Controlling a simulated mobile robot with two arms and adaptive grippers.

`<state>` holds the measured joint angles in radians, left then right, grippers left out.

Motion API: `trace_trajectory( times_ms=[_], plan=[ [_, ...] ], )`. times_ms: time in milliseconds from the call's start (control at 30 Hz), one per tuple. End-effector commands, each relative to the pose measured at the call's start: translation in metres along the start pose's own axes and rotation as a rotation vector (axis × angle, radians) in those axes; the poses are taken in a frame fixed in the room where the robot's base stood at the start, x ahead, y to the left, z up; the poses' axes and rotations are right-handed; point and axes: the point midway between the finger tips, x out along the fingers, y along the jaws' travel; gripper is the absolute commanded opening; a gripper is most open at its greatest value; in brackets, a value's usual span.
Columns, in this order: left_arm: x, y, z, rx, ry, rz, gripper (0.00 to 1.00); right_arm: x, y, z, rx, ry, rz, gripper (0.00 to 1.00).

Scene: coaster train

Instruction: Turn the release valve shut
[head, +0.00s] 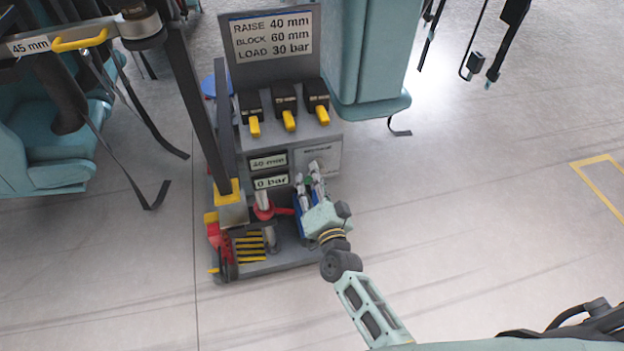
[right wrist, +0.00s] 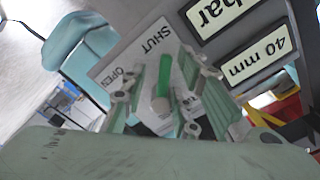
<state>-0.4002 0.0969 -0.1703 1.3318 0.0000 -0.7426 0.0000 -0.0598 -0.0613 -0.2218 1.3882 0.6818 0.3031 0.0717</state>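The release valve has a green handle (right wrist: 164,76) on a white plate (right wrist: 112,72) marked SHUT and OPEN in the right wrist view. The handle stands roughly upright in that picture, its upper end near the word SHUT and to the right of OPEN. My right gripper (right wrist: 157,84) is open, with one finger on each side of the handle; contact cannot be told. In the head view the right gripper (head: 310,181) is at the cart's front panel and mostly hides the valve. My left gripper is not in view.
The grey cart (head: 325,134) carries a sign (head: 271,36), yellow-tipped levers (head: 289,120) and displays reading 40 mm (head: 268,162) and 0 bar (head: 271,183). A red-collared jack (head: 264,212) stands beside the gripper. Teal seats flank the cart. Floor to the right is clear.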

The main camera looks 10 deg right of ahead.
Motion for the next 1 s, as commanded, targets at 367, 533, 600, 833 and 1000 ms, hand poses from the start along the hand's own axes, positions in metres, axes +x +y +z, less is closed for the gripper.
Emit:
trace_trajectory(
  times_ms=[367,533,600,833,1000],
  plan=[
    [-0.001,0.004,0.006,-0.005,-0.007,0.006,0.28,0.0,-0.003,0.0,-0.003,0.0,-0.004,0.29],
    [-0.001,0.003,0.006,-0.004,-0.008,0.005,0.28,-0.013,-0.002,0.001,-0.003,-0.002,-0.003,0.29],
    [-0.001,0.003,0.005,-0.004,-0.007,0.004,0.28,-0.025,-0.002,0.001,-0.003,-0.003,-0.002,0.29],
    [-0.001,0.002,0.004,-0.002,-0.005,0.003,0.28,-0.076,-0.001,0.001,-0.004,-0.002,-0.001,0.29],
    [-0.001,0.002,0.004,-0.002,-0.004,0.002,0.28,-0.104,0.0,0.0,-0.003,0.0,-0.001,0.29]
  ],
)
